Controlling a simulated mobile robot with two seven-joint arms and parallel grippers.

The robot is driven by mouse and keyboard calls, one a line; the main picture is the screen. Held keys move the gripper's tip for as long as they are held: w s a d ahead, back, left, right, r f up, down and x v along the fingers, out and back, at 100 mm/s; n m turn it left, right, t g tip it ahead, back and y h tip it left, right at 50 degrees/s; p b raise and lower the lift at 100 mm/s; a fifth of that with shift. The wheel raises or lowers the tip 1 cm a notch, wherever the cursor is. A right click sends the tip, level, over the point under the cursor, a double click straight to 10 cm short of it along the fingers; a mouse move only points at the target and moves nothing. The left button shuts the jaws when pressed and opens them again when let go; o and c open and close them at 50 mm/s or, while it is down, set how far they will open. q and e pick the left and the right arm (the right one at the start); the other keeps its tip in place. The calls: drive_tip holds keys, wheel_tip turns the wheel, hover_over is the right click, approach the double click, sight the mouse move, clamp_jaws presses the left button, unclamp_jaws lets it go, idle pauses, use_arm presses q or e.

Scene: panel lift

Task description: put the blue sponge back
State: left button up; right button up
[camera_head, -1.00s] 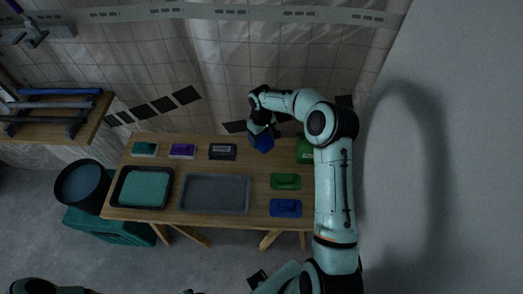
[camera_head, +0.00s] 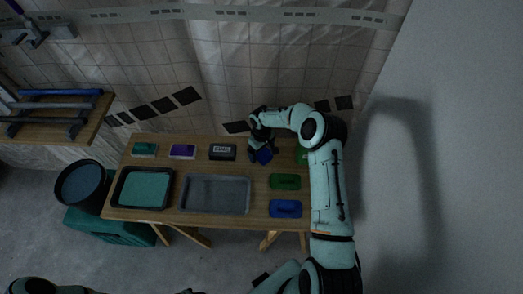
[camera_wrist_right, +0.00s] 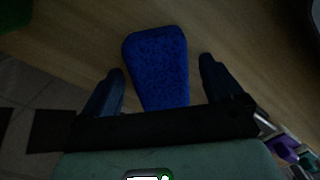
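The blue sponge (camera_head: 264,156) is at the back right of the wooden table, under my right gripper (camera_head: 259,147). In the right wrist view the sponge (camera_wrist_right: 158,68) lies on the wood between the two fingers of the gripper (camera_wrist_right: 162,80). The fingers are spread, with a clear gap on the right side and a narrower one on the left, so the gripper looks open around it. My left gripper does not show; only a piece of my left arm is at the bottom left of the head view.
On the table (camera_head: 262,200) are a black tray with a teal inside (camera_head: 144,187), a grey tray (camera_head: 215,193), a green float (camera_head: 285,182) and a blue float (camera_head: 285,208). Teal (camera_head: 144,149), purple (camera_head: 182,151) and dark labelled (camera_head: 222,152) blocks line the back. A green object (camera_head: 302,153) is close right.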

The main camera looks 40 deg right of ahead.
drive_tip(key=shift+r, duration=0.1)
wheel_tip(320, 180, up, 12)
idle(0.6)
idle(0.4)
